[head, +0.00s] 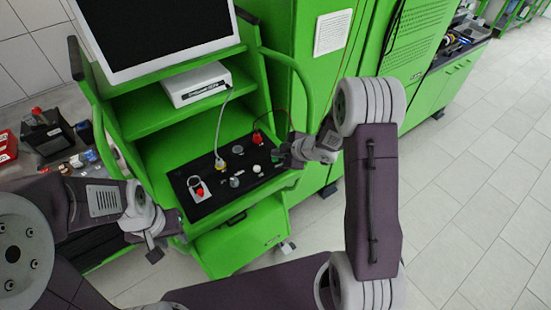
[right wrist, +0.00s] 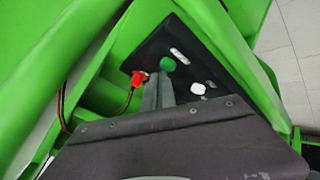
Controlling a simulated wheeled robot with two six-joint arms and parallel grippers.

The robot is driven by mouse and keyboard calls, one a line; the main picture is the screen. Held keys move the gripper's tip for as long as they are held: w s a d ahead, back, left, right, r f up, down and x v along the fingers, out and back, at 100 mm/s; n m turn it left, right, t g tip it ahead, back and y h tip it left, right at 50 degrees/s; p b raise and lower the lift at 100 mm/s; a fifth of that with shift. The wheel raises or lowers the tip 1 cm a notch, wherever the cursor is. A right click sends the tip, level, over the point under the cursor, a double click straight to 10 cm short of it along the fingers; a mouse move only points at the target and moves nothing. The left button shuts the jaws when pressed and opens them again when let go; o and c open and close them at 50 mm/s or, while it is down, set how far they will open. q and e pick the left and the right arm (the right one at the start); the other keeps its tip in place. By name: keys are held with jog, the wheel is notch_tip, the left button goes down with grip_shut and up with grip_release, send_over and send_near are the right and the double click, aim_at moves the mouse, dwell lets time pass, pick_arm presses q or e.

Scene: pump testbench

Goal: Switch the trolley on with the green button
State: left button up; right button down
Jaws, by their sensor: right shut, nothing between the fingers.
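The green trolley (head: 170,125) stands in front of me with a black control panel (head: 207,202) on its lower shelf. The round green button (right wrist: 168,64) shows on the panel in the right wrist view, just beyond my right gripper's fingertips. My right gripper (right wrist: 161,82) is shut and empty; whether it touches the button I cannot tell. In the head view, my right gripper (head: 280,155) is at the panel's right end and I cannot clearly make out the green button there. My left gripper (head: 153,252) hangs near the trolley's front left corner, its jaws unclear.
A red connector (right wrist: 139,78) with a cable sits beside the right fingertips, and a white knob (right wrist: 198,88) is on their other side. A red button on a light box (head: 199,190) is at the panel's left. A screen (head: 150,30) and a white device (head: 196,84) are above.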

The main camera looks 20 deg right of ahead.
aim_at(277, 160)
jog(key=shift+f+b, duration=0.35)
jog(key=shift+f, duration=0.05)
dwell(0.4)
jog(key=shift+r+p, duration=0.85)
jog(key=shift+p, duration=0.05)
notch_tip(277, 160, up, 6)
jog(key=p, duration=0.6)
